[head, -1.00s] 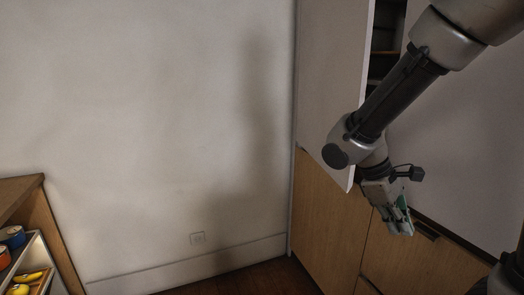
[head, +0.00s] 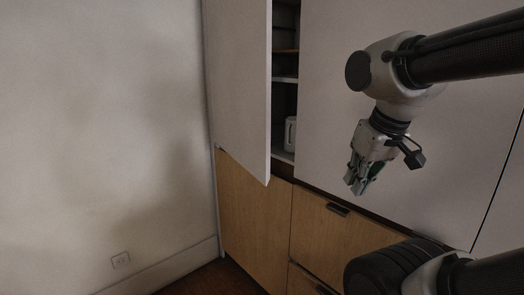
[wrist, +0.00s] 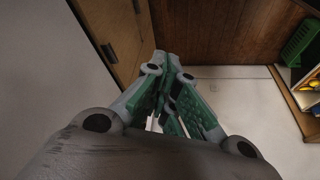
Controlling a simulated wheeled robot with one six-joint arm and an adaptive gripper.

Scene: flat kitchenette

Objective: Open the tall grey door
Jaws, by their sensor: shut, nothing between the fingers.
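The tall grey door (head: 238,85) stands swung outward at the left end of the cabinet, in the head view. A dark gap beside it shows shelves (head: 285,79) and a small white item (head: 290,133) inside. A second wide grey panel (head: 325,85) lies flat to the right of the gap. My gripper (head: 356,188) is shut and empty, pointing down in front of that panel, apart from the open door and to its right. In the wrist view its green-padded fingers (wrist: 170,115) show close together.
Wooden lower fronts (head: 252,205) with dark handles (head: 338,209) run under the grey panels.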

